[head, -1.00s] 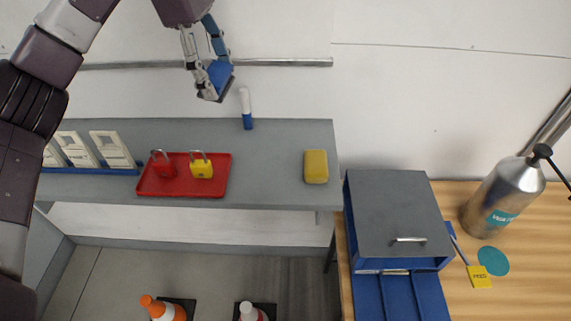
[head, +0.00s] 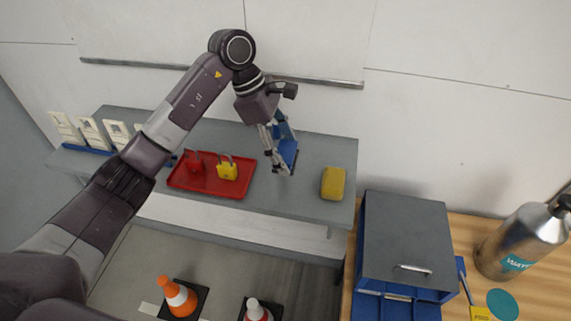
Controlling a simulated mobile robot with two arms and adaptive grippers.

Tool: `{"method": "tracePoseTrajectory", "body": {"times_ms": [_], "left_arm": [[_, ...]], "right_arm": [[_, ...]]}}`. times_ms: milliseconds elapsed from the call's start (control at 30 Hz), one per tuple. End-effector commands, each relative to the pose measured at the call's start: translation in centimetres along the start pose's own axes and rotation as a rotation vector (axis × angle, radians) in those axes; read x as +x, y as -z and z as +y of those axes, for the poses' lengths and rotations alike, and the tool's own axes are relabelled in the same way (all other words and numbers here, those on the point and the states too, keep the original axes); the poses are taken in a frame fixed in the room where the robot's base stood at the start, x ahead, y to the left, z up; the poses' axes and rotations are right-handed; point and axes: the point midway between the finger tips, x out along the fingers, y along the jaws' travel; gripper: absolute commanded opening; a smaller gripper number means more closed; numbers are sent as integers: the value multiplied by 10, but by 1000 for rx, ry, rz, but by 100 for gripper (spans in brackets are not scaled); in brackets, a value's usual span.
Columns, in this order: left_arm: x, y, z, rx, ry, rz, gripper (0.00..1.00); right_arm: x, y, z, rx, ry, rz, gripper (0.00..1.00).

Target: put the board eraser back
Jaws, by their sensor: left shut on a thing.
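My left gripper (head: 279,166) reaches in from the left and is above the grey shelf, between the red tray and a yellow block. It is shut on a blue block with a dark edge, which looks like the board eraser (head: 288,152); the fingers cover part of it. I cannot tell whether the block touches the shelf. The whiteboard's metal ledge (head: 330,82) runs along the wall behind and above the gripper. My right gripper is not in view.
The grey shelf (head: 315,205) carries a red tray (head: 215,188) with a red and a yellow padlock, and a yellow block (head: 333,183). A grey-topped blue cabinet (head: 408,240) and a metal bottle (head: 520,240) stand at right.

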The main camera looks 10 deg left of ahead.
Motion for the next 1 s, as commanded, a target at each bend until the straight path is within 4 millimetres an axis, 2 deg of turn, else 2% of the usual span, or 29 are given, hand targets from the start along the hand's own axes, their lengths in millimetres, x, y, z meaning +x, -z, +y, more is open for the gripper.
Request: {"method": "tracePoseTrajectory", "body": {"times_ms": [100, 333, 533, 867, 900, 1000], "left_arm": [[15, 6, 0, -1, 1, -1, 41], [31, 13, 0, -1, 1, 0, 41], [56, 23, 0, 0, 1, -1, 41], [61, 26, 0, 2, -1, 1, 41], [62, 26, 0, 2, -1, 1, 61], [61, 26, 0, 2, -1, 1, 72]], "right_arm": [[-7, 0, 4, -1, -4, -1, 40], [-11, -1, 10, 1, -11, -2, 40], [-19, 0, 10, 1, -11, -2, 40], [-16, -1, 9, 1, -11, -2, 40], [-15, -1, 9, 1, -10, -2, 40], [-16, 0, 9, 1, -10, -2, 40]]}}
